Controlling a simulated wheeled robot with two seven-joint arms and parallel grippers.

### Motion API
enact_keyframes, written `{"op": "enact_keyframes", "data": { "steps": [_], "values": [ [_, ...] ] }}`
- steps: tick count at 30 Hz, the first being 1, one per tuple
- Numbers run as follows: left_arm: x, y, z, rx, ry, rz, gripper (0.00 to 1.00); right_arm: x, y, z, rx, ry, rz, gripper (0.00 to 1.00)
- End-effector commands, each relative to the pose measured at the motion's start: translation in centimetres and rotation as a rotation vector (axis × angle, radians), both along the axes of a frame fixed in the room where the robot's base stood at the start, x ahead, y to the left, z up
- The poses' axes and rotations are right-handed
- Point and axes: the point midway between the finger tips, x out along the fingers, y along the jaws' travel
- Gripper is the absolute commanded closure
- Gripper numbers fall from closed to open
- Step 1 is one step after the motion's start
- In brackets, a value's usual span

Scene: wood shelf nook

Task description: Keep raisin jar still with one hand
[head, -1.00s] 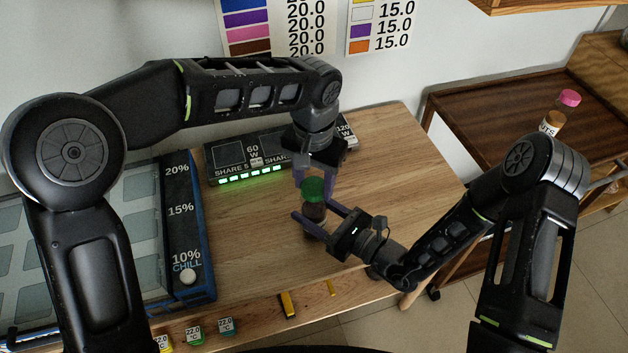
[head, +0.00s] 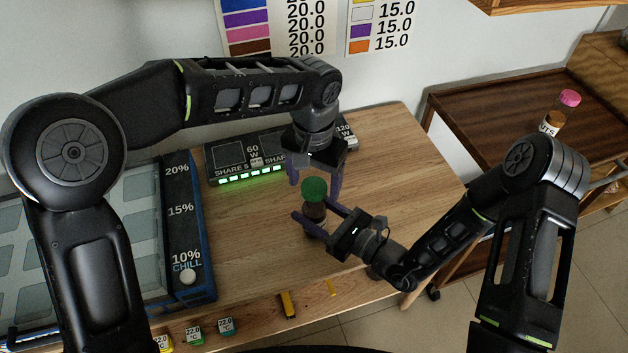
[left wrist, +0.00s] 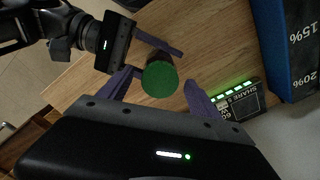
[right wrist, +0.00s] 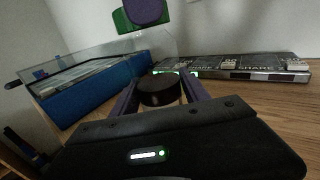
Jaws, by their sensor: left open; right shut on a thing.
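The raisin jar (head: 315,212) stands upright on the wooden table, with a green lid (head: 314,189) on top and dark contents. My right gripper (head: 312,208) is shut on the jar's body from the right side. In the right wrist view, the dark contents (right wrist: 160,91) show between its fingers. My left gripper (head: 314,180) points down from above, open, its purple fingers on either side of the lid. In the left wrist view the lid (left wrist: 160,78) sits between the open fingers with gaps showing.
A black charging strip (head: 246,165) with green lights lies behind the jar. A blue-framed chill case (head: 190,235) stands at left. A pink-lidded jar (head: 562,110) stands on the dark side table at right. Bare table top (head: 400,150) lies right of the jar.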

Motion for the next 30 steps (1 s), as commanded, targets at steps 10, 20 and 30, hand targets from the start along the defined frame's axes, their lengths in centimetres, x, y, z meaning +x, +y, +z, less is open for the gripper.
{"op": "enact_keyframes", "data": {
  "steps": [10, 20, 30],
  "values": [
    [0.1, 0.0, 3.3, -0.002, -0.004, 0.001, 0.27, 0.0, 0.0, 0.0, 0.000, 0.000, 0.000, 1.00],
    [0.0, 0.0, 7.3, 0.000, -0.001, 0.001, 0.27, 0.0, 0.0, 0.0, 0.000, 0.000, 0.000, 1.00],
    [0.0, 0.0, 7.5, 0.000, 0.000, 0.000, 0.27, 0.0, 0.0, 0.0, 0.000, 0.000, 0.000, 0.43]
  ]
}}
